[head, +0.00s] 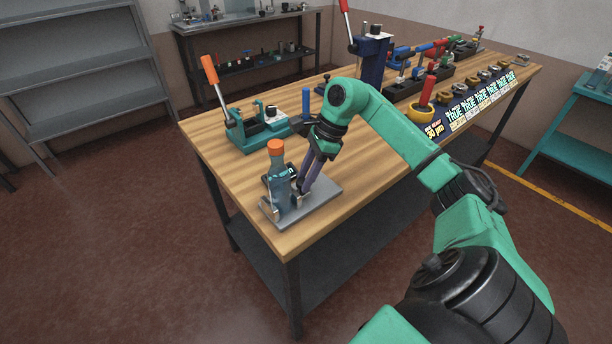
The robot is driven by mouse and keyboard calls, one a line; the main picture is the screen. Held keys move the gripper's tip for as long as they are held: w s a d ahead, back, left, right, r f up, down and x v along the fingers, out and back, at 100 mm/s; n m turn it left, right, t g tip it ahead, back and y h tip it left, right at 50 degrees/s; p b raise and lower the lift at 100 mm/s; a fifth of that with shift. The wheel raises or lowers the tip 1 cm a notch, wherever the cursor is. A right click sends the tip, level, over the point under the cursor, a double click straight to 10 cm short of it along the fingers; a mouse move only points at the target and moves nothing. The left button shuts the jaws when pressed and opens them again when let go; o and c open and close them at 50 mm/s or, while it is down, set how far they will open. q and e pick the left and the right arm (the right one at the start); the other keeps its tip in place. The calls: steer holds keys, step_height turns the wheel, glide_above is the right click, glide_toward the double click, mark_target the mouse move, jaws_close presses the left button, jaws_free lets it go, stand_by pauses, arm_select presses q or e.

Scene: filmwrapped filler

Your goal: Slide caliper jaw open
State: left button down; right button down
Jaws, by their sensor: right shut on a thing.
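The caliper (294,203) stands on a grey plate at the near left corner of the wooden table. It is small here, and its jaws are partly hidden by my gripper, so I cannot tell how wide they are apart. My left gripper is out of view.
The grey plate (322,191) lies on the wooden table (222,170). A green fixture (248,134) with an orange lever stands behind it. A blue press (371,66) and a row of tools stand farther back. The table's front middle is clear.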

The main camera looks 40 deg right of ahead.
stand_by(0.8)
